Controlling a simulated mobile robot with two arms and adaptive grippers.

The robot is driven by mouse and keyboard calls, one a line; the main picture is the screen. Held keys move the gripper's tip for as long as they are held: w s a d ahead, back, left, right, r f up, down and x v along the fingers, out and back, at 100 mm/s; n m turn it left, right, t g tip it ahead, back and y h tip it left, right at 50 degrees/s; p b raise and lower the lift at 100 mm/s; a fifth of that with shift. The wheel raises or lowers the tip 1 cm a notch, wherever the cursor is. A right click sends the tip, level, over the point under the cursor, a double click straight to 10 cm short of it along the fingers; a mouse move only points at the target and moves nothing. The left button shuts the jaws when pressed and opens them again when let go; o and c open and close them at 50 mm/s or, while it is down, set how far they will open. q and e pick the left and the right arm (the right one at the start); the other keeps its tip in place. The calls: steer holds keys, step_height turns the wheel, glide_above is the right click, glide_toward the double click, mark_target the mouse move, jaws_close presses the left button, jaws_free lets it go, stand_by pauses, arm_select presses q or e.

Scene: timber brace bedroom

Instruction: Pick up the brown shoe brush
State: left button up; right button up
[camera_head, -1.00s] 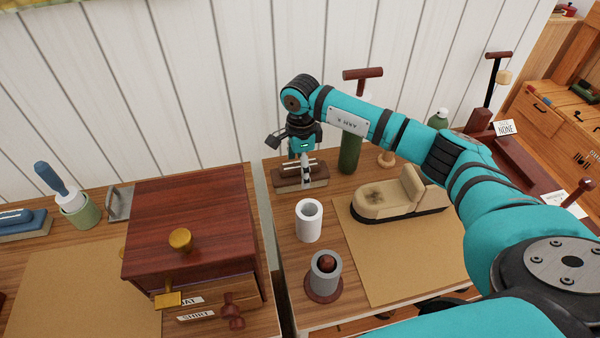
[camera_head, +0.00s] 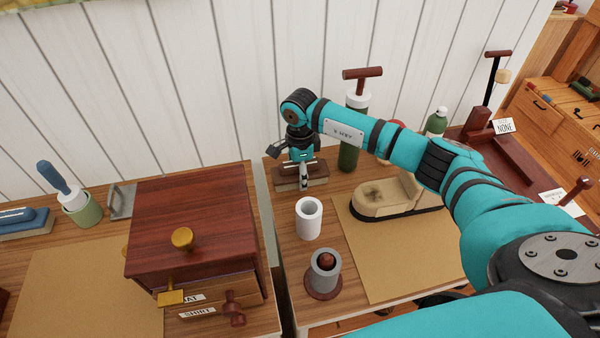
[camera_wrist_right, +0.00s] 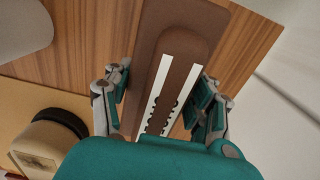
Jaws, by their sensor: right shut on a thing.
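The brown shoe brush (camera_head: 287,184) sits at the back left of the right-hand table, close to the white plank wall. My right gripper (camera_head: 303,178) reaches down over it and partly hides it. In the right wrist view, the brush (camera_wrist_right: 186,58) is a long brown block with white lettered strips, lying between the two fingers (camera_wrist_right: 163,98). The gripper is shut on the brush, with one finger on each side. The brush appears to be still at table level. My left gripper is not in view.
A white cup (camera_head: 309,218) and a grey cup (camera_head: 325,272) stand in front. A beige shoe (camera_head: 385,200) on a tan mat (camera_head: 400,265) and a green bottle (camera_head: 349,156) stand to the right. A dark red cabinet (camera_head: 190,225) stands left, past a gap between tables.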

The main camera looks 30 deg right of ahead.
step_height(320, 180, up, 10)
steer(key=shift+r+b, duration=0.1)
steer(key=shift+b, duration=0.75)
